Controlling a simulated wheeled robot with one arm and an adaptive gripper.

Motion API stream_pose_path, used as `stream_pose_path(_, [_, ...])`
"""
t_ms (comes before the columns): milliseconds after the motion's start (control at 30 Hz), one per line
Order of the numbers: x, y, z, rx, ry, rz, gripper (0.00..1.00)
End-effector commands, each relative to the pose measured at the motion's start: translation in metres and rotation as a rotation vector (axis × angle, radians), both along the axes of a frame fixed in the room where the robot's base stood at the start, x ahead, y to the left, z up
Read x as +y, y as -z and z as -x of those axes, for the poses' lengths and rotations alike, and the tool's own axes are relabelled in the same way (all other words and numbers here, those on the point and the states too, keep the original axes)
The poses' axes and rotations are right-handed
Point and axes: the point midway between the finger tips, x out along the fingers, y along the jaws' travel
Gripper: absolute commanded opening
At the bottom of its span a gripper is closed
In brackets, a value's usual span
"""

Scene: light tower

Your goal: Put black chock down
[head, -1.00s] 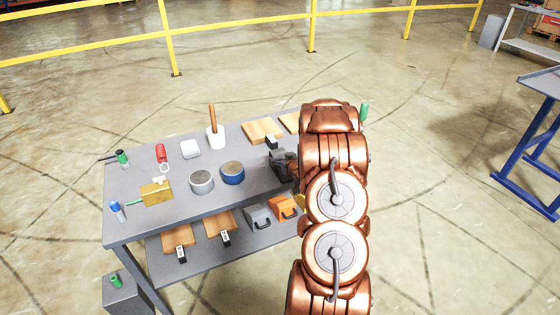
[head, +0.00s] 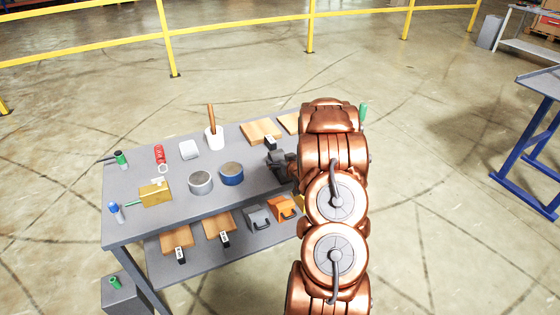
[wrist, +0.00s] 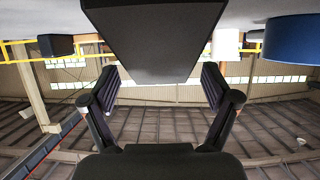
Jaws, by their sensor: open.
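The black chock (wrist: 155,40) is a dark, wedge-like block at the top middle of the wrist view, where the scene appears upside down. It sits against the pale table surface, ahead of my gripper (wrist: 160,88). The two fingers are spread apart, with a visible gap between each finger and the chock. In the head view my gripper (head: 281,163) is low over the right part of the grey workbench (head: 245,197). There, the chock cannot be told apart from the dark gripper, and my copper arm hides the bench's right end.
A blue-sided tin (head: 231,174), a grey tin (head: 200,183) and a white pot with a brown handle (head: 214,138) stand left of my gripper. A wooden board (head: 260,131) with a black piece lies behind it. Grey (head: 258,217) and orange (head: 283,208) blocks sit on the lower shelf.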

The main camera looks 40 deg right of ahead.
Motion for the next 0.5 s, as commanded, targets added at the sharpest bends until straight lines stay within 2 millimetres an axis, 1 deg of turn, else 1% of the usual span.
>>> stream_pose_path(167, [0.006, -0.006, 0.019, 0.002, 0.001, 0.000, 0.87])
stream_pose_path(500, [0.019, -0.024, 0.057, 0.000, 0.001, 0.002, 0.87])
